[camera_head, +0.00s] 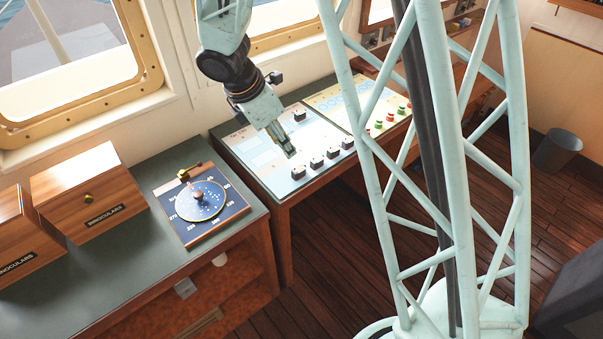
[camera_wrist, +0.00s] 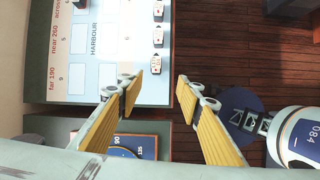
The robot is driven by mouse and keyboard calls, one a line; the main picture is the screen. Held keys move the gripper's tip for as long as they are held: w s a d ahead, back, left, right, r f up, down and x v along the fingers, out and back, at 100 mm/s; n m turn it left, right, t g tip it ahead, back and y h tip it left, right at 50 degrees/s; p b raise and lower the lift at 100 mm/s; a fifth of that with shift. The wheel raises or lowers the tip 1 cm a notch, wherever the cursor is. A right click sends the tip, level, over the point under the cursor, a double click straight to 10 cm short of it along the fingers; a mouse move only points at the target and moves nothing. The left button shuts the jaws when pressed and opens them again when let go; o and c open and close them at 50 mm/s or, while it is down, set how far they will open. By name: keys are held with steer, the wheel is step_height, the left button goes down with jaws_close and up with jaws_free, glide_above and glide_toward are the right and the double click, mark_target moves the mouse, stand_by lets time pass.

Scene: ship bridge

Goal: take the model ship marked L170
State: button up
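Several small dark model ships stand on the chart board (camera_head: 262,143) in the head view. Four are in a row along its front edge, among them one at the left end (camera_head: 298,172) and one at the right end (camera_head: 347,143); another ship (camera_head: 299,115) stands farther back. In the wrist view, three ships with pale tops form a line at the board's edge, the nearest one (camera_wrist: 155,65) just beyond my fingertips. Their marks are too small to read, so I cannot tell which is L170. My gripper (camera_wrist: 160,92) is open and empty; in the head view my gripper (camera_head: 288,150) is over the board.
A dial board (camera_head: 201,204) lies on the green-topped counter (camera_head: 135,262), left of the chart board. Two wooden binocular boxes (camera_head: 88,190) stand farther left. A second panel (camera_head: 345,100) with red and green pieces lies to the right. A grey bin (camera_head: 558,150) stands on the wooden floor.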

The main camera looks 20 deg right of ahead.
mark_target(293, 171)
steer(key=shift+n, duration=0.7)
steer(key=f, duration=0.1)
steer(key=w+f, duration=0.1)
steer(key=f, duration=0.2)
steer(key=shift+w+a, duration=0.15)
steer(key=shift+a, duration=0.25)
steer(key=shift+f, duration=0.1)
steer(key=shift+b+x, duration=0.85)
steer(key=shift+x, duration=3.4)
steer(key=shift+d, duration=0.1)
steer(key=shift+b+x, duration=0.45)
steer(key=shift+x, duration=2.1)
steer(key=shift+c, duration=0.5)
steer(key=c, duration=0.8)
